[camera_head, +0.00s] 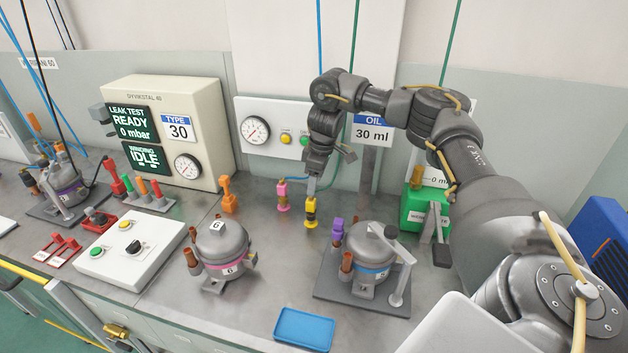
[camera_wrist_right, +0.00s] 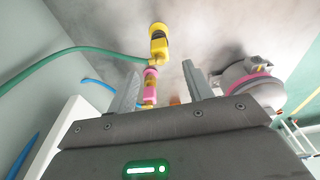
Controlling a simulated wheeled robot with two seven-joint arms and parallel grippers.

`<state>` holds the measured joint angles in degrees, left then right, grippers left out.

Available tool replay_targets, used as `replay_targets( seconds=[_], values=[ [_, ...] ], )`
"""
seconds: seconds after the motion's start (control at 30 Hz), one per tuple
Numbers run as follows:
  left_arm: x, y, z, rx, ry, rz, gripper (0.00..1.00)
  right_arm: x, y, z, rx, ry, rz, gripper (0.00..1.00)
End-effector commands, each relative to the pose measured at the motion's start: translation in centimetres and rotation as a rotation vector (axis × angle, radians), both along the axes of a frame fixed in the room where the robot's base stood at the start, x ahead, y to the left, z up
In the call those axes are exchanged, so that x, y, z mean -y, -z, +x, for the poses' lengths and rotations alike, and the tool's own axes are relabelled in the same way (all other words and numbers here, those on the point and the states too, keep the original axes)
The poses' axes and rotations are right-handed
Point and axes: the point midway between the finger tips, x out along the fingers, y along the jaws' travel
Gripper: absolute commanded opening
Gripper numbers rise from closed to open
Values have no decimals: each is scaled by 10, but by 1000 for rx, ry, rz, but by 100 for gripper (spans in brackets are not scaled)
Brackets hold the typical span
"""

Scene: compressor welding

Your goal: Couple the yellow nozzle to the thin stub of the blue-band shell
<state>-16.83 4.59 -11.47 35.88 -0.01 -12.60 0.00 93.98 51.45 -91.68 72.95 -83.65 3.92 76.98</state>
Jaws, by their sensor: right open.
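The yellow nozzle (camera_head: 310,212), with a dark band, stands upright on the bench left of the blue-band shell. It also shows in the right wrist view (camera_wrist_right: 159,42), with a green hose running from it. My right gripper (camera_head: 329,172) is open and empty just above the nozzle; one finger looks close to its top, but contact cannot be told. The blue-band shell (camera_head: 366,250) stands on a grey fixture plate (camera_head: 335,291) with a clamp arm on its right. Copper stubs rise from its sides, and a purple nozzle (camera_head: 337,231) is at its left stub. My left gripper is out of view.
A pink nozzle (camera_head: 283,195) stands left of the yellow one, and an orange nozzle (camera_head: 229,196) farther left. A pink-band shell (camera_head: 222,258) stands on the bench. A blue tray (camera_head: 304,329) lies in front. A green box (camera_head: 413,208) is behind, right.

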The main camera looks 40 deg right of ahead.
Motion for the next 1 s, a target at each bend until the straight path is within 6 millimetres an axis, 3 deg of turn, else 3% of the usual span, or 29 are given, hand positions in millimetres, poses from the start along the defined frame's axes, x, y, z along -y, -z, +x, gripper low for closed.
replay_targets(
  seconds=[0.2, 0.43, 0.7, 1.0],
  values=[
    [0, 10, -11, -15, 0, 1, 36, -3, 38, 3, -5, 2, 2, 51],
    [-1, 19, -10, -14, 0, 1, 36, -6, 77, 7, -4, 3, 1, 51],
    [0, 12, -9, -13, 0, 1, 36, -7, 97, 11, -2, 2, -1, 51],
    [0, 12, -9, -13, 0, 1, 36, -8, 101, 12, -1, 2, 0, 51]
  ],
)
